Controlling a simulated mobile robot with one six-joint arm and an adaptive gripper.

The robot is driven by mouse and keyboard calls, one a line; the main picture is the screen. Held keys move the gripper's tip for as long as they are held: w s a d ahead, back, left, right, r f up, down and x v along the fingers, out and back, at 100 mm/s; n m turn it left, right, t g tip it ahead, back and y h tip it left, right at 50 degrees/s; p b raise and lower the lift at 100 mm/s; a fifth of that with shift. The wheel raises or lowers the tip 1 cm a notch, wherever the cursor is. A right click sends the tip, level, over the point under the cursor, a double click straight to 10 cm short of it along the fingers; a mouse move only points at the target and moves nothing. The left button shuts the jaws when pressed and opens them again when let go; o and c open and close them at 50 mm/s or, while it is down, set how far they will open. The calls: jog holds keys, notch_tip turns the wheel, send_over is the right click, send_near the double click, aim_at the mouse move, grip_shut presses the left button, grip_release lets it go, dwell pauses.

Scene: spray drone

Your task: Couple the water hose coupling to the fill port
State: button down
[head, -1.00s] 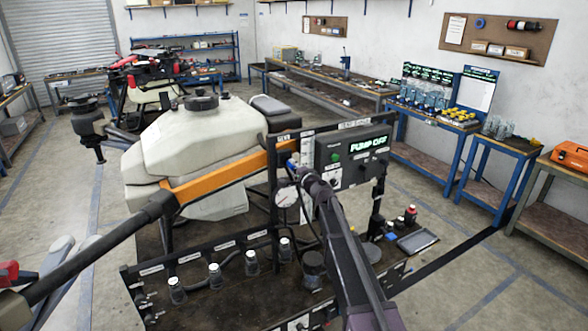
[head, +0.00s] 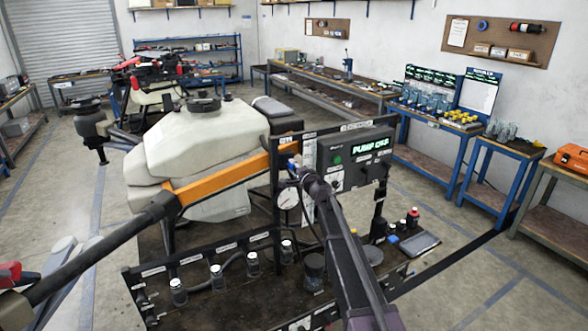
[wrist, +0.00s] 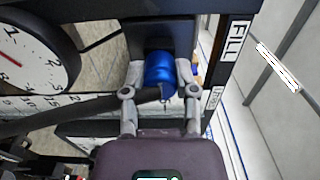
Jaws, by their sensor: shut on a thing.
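My gripper (wrist: 162,78) is shut on a blue cylindrical coupling (wrist: 159,66), with one finger on each side of it. A dark hose runs left from just below the coupling. The coupling lies close in front of a dark grey block (wrist: 160,32); I cannot tell whether they touch. A FILL label (wrist: 237,40) is on the black frame to the right. I cannot make out the fill port itself. In the head view a bit of blue (head: 292,163) shows at the end of my arm, beside the black frame.
A round pressure gauge (wrist: 35,55) is close on the left; it also shows in the head view (head: 287,198). The pump control box (head: 352,160) reads PUMP OFF. The drone's white tank (head: 205,140) stands behind the frame. Several small bottles line the lower shelf.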

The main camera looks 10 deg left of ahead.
jog(key=shift+c, duration=1.5)
grip_release()
jog(key=shift+w, duration=0.1)
jog(key=v, duration=1.2)
